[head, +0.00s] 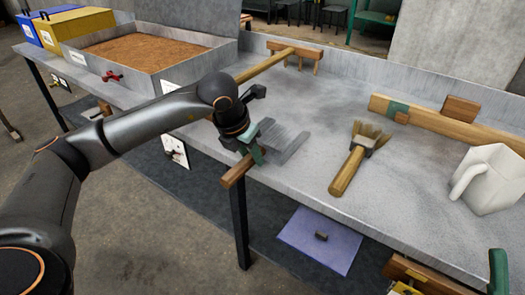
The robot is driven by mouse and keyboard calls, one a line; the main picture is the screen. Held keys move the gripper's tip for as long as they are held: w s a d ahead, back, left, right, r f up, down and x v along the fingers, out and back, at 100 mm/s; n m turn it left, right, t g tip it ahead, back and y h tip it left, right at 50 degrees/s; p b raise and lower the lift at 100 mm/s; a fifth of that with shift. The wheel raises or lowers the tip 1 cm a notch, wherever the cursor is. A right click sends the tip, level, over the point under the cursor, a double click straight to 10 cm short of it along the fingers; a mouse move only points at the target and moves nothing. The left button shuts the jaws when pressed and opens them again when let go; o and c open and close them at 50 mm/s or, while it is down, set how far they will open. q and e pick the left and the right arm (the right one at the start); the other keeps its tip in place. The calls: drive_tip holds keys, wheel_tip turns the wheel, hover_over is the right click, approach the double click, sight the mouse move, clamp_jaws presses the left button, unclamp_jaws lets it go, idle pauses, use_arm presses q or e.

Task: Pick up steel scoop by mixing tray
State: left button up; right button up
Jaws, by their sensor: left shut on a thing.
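My left gripper (257,143) reaches over the front edge of the grey workbench, to the right of the mixing tray. It is shut on a grey, ribbed metal piece (285,147), which looks like the steel scoop. The piece sticks out to the right of the fingers, low over the bench; whether it touches the top I cannot tell. The fingers and wrist hide part of it. The mixing tray (190,72) is a grey metal box of brown grain (140,50) at the back left. My right gripper does not show clearly.
A brush (348,170) lies mid-bench, with a white pitcher (492,180) at right. A wooden rake (292,52) lies behind my gripper. A wooden bar (450,123) runs along the back right.

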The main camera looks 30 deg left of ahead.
use_arm(q)
clamp_jaws()
idle(0.8)
